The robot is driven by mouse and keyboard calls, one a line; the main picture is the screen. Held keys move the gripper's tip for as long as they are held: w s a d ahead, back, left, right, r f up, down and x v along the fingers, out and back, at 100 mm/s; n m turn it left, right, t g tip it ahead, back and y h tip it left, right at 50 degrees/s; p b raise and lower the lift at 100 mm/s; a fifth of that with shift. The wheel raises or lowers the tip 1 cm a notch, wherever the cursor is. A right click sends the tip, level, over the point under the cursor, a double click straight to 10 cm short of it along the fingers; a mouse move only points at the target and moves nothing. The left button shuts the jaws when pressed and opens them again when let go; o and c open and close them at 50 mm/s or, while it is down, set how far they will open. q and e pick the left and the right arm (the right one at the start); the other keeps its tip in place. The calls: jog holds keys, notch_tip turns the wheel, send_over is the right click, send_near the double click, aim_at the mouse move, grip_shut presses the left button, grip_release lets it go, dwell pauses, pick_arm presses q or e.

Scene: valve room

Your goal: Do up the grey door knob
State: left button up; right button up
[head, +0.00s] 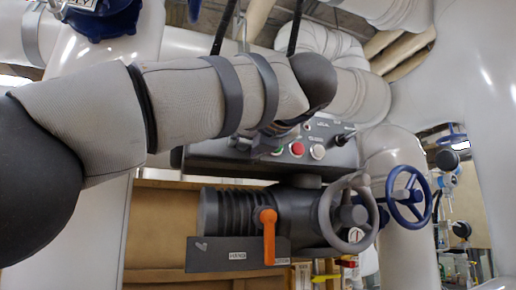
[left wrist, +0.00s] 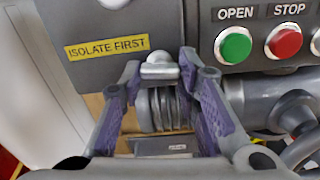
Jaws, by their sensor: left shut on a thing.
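The grey door knob (left wrist: 160,67) shows in the left wrist view as a small light-grey knob at the lower edge of the dark control box (left wrist: 155,22). My left gripper (left wrist: 162,80) has its purple-padded fingers on either side of the knob and is shut on it. In the head view my left arm crosses in front of the box (head: 340,155) and hides the knob and most of the gripper. My right gripper is in neither view.
A green button (left wrist: 233,45) and a red button (left wrist: 284,41) sit right of the knob. Below the box are an orange lever (head: 268,235), a grey handwheel (head: 347,213) and a blue handwheel (head: 409,197). A yellow "ISOLATE FIRST" label (left wrist: 107,46) is on the box.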

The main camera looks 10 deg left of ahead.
pick_arm(q)
jog(key=m, duration=0.3)
jog(key=shift+a+m, duration=0.1)
jog(key=shift+m, duration=0.3)
jog(key=m, duration=0.4)
jog(key=shift+m, duration=0.3)
jog(key=m, duration=0.4)
jog(key=shift+a+r, duration=0.1)
jog(key=shift+s+r+m, duration=0.1)
jog(key=shift+m, duration=1.9)
